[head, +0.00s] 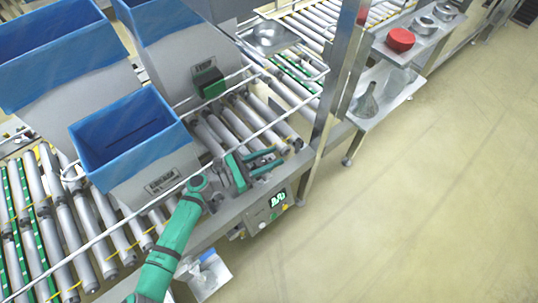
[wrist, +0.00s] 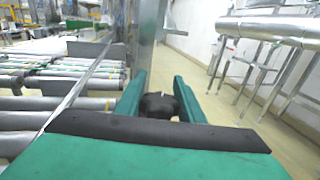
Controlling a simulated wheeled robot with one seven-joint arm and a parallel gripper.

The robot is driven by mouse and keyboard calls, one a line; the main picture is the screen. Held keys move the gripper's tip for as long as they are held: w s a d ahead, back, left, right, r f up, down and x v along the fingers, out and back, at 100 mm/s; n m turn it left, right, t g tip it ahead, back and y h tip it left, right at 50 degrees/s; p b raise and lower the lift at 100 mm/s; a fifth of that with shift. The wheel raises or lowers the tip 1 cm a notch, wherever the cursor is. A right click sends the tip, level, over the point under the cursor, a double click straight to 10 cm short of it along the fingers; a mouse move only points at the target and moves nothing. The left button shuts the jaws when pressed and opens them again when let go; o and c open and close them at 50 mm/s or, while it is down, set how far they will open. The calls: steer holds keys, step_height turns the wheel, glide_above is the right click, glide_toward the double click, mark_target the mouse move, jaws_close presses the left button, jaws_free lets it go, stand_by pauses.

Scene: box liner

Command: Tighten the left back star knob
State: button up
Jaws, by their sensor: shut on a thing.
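A dark, rounded star knob (wrist: 158,105) sits between the green fingers of my gripper (wrist: 160,96) in the wrist view, in front of a grey metal post. My gripper is shut on it, with one finger on each side. In the head view my gripper (head: 278,157) reaches over the conveyor's side rail, just left of the upright post. The knob is too small to make out clearly there. Whether it is the left back one cannot be told from these views.
A blue-lined box (head: 174,164) stands on the rollers left of my gripper, with more lined boxes behind. A control panel (head: 268,207) hangs below the rail. The metal post (head: 336,80) rises close by. The floor (head: 430,200) at right is clear.

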steer(key=shift+s+f+m+g+h, duration=0.1)
steer(key=shift+s+m+g+h, duration=0.15)
steer(key=shift+m+g, duration=0.5)
steer(key=shift+s+r+m+g+h, duration=0.15)
steer(key=shift+m+g, duration=0.3)
steer(key=shift+g, duration=0.6)
steer(key=shift+s+f+m+g+h, duration=0.15)
steer(key=shift+m+g+h, duration=0.15)
steer(key=shift+m+g, duration=0.45)
steer(key=shift+s+g, duration=0.1)
steer(key=shift+g, duration=0.25)
steer(key=o, duration=1.1)
steer(key=shift+c, duration=0.2)
steer(key=shift+d, duration=0.1)
steer(key=s+a+r, duration=0.1)
steer(key=s+r, duration=1.2)
steer(key=s, duration=0.1)
